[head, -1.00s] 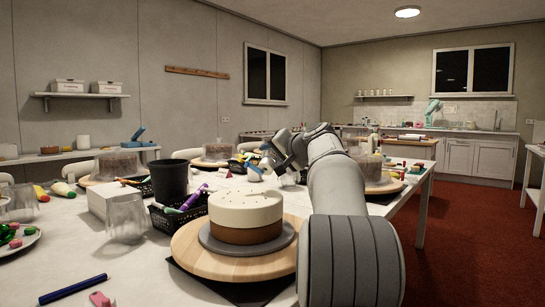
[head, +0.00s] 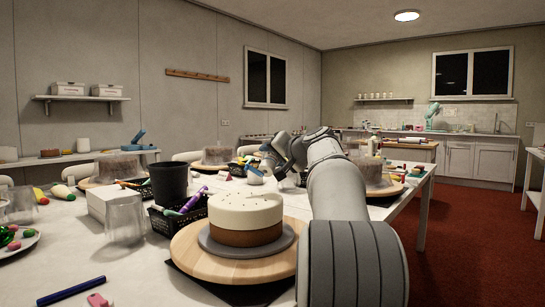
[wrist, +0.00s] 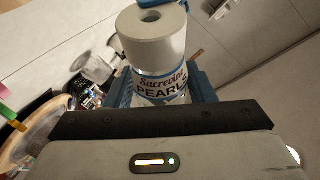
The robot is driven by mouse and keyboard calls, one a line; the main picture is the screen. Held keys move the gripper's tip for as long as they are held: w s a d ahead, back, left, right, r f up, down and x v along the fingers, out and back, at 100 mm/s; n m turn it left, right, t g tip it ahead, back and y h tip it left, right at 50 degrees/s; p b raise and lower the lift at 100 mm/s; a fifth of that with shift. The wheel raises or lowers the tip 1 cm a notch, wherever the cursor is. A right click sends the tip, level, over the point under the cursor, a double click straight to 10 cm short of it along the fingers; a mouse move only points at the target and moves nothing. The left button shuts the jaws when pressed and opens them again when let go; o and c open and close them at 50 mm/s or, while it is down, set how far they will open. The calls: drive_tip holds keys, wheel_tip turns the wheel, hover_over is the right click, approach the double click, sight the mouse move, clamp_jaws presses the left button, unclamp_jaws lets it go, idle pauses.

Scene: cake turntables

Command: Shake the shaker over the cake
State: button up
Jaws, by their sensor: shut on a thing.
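The cake (head: 246,215) has a brown lower layer and a cream upper layer with a few small dark specks on top. It stands on a grey disc on a round wooden turntable (head: 195,255) in the head view. My gripper (wrist: 165,90) is shut on the shaker (wrist: 153,45), a clear jar labelled "PEARLS" with a pale grey cap that has a hole in it. Blue fingers hold its two sides. In the head view my gripper (head: 267,163) is behind the cake and slightly right of it, well apart from it. The shaker's contents are hard to make out.
A black cup (head: 168,182), a black basket (head: 178,222) of coloured tubes and a clear glass (head: 125,220) stand left of the cake. A blue stick (head: 72,291) lies at the front left. Other covered cakes stand farther back on the table.

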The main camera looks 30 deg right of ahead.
drive_tip(key=shift+s+a, duration=0.2)
drive_tip(key=shift+a, duration=0.05)
drive_tip(key=shift+a+r+n+t, duration=0.1)
drive_tip(key=shift+r+n+t, duration=0.1)
drive_tip(key=shift+n+t, duration=0.1)
